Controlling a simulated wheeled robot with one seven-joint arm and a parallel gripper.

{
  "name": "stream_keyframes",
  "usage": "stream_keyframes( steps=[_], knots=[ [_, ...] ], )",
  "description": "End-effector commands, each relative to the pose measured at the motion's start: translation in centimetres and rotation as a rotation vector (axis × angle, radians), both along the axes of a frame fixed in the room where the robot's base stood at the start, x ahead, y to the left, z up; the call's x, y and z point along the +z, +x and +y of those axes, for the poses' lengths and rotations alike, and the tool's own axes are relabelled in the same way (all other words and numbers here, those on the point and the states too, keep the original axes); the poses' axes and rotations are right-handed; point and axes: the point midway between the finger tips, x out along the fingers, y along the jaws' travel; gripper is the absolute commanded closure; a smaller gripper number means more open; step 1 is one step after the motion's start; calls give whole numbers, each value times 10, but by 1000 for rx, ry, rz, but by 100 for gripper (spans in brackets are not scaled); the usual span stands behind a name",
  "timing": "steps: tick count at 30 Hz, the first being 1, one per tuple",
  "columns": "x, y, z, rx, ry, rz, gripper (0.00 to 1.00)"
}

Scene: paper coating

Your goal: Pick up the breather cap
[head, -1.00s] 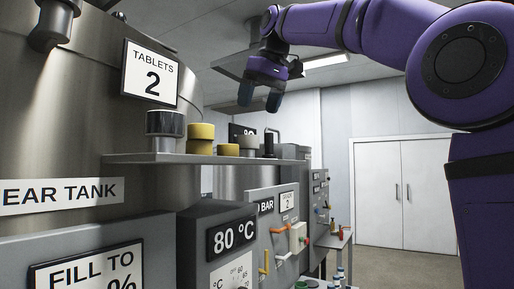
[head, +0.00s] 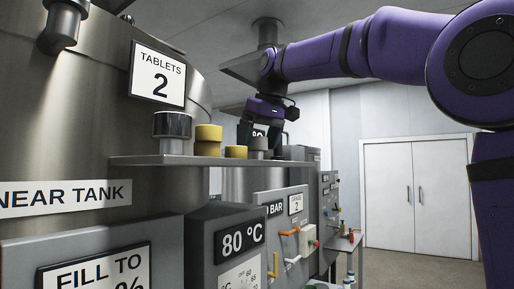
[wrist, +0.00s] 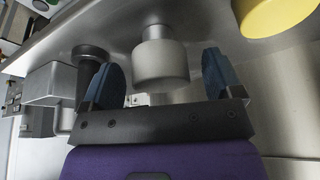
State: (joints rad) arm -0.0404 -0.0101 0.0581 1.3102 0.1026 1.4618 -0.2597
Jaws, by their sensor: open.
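The breather cap appears to be the light grey stepped cylinder (wrist: 160,65), with a wide body and narrower neck, on the metal shelf (head: 150,160). In the head view the grey cap (head: 258,145) is small and partly hidden by my gripper (head: 263,136). My gripper is open, just above the shelf at the grey cap. In the wrist view its two blue fingers stand on either side of the cap, with visible gaps, and my gripper (wrist: 164,72) holds nothing.
A small yellow cylinder (head: 236,152), a taller yellow one (head: 208,140) and a dark-topped metal cylinder (head: 172,132) stand left along the shelf. A black knobbed part (wrist: 90,62) and a grey box (wrist: 52,84) are close to one finger. A tank (head: 90,110) stands behind.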

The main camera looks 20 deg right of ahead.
Motion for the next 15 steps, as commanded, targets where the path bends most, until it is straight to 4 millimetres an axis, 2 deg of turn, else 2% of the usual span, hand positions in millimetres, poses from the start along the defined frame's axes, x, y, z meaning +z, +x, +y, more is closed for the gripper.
stream_keyframes(
  steps=[4, 11, 12, 15],
  knots=[
    [-12, 4, 2, 0, 0, 1, 15],
    [-14, 5, 2, 0, 0, 0, 15],
    [-14, 5, 2, 0, 0, 0, 17],
    [-14, 5, 2, 0, 0, 0, 40]
  ],
)
